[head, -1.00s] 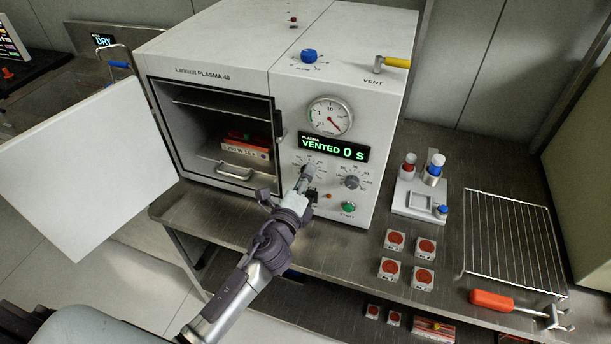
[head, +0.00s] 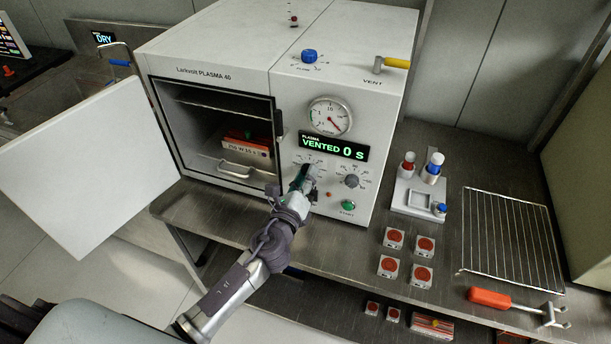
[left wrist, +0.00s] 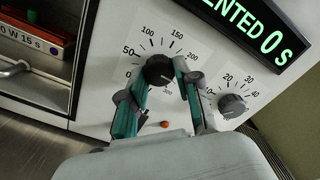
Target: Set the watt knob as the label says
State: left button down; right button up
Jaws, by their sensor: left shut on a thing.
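The watt knob (left wrist: 158,70) is a black dial on the plasma machine's front, with a scale marked 0, 50, 100, 150, 200 and on to 300. My left gripper (head: 304,180) is shut on it, with one teal finger on each side in the left wrist view (left wrist: 160,82). I cannot read the knob's pointer surely. In the head view the gripper hides the knob. The label (head: 243,148) is on the front of a tray inside the open chamber and seems to read 250 W 15 s. My right gripper is not in view.
The seconds knob (left wrist: 231,105) is just right of the watt knob. A green start button (head: 348,205) and small red lamp (left wrist: 164,124) are below. The display (head: 333,148) reads VENTED 0 S. The chamber door (head: 88,170) stands open at left.

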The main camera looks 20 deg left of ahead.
pick_arm(q)
jog(key=shift+f, duration=0.1)
jog(key=c, duration=0.8)
grip_release()
jog(key=s, duration=1.2)
jog(key=shift+a, duration=0.2)
